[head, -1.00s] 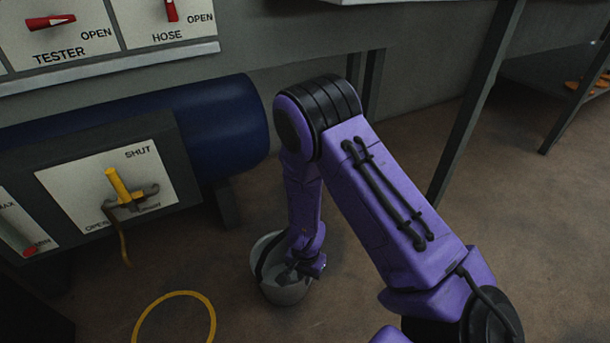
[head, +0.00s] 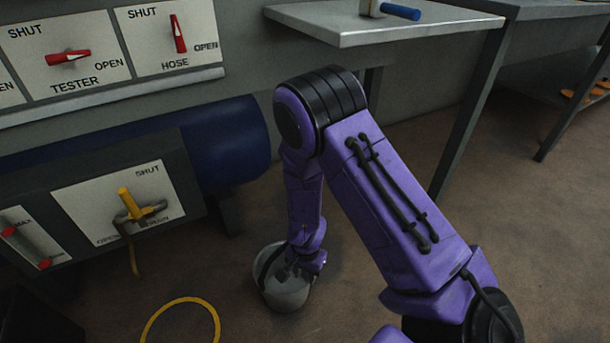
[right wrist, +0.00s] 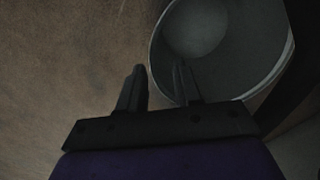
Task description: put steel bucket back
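In the right wrist view the bucket (right wrist: 240,60) opens toward the camera. My right gripper (right wrist: 158,78) has its fingers apart there, one outside the rim and one over the inside, with the rim's edge between them. Whether a finger touches the wall I cannot tell. My left gripper is not in view.
A yellow ring (head: 182,301) lies on the floor left of the bucket. A blue tank (head: 230,140) and a valve panel with a yellow handle (head: 128,205) stand at the left. A grey table (head: 390,32) with a blue-handled item (head: 400,12) is above.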

